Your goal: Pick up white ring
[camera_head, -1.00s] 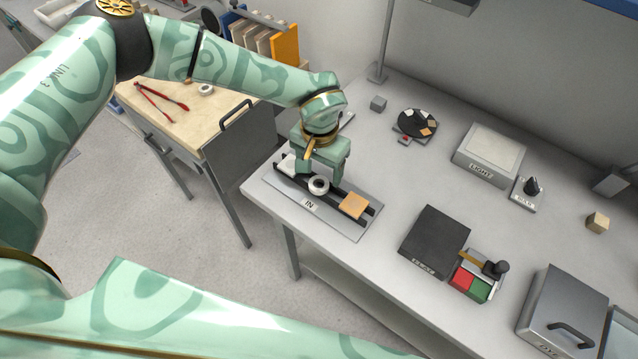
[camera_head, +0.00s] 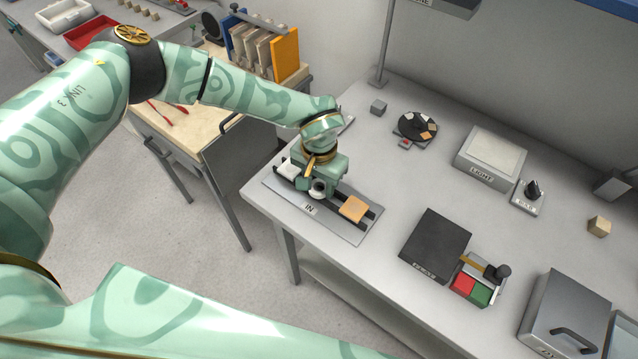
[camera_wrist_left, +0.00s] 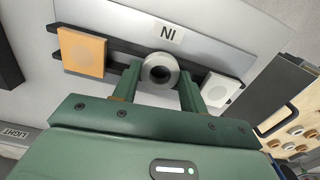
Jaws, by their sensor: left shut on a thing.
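The white ring (camera_head: 318,190) is on the black rails of the IN plate (camera_head: 335,225), between a white square piece (camera_head: 287,171) and an orange square piece (camera_head: 354,208). My left gripper (camera_head: 318,187) is down at the rails, shut on the ring. In the left wrist view the ring (camera_wrist_left: 160,72) sits between the two green fingers (camera_wrist_left: 160,88), with its dark hole facing the camera. The orange piece (camera_wrist_left: 82,52) and the white piece (camera_wrist_left: 220,90) lie on either side. I cannot tell whether the ring touches the rails. My right gripper is not in view.
A black pad (camera_head: 435,244) and a box with red and green buttons (camera_head: 472,287) stand to the right on the bench. A light box (camera_head: 490,157) and a round dark dish (camera_head: 417,127) are farther back. The bench's front edge runs beside the IN plate.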

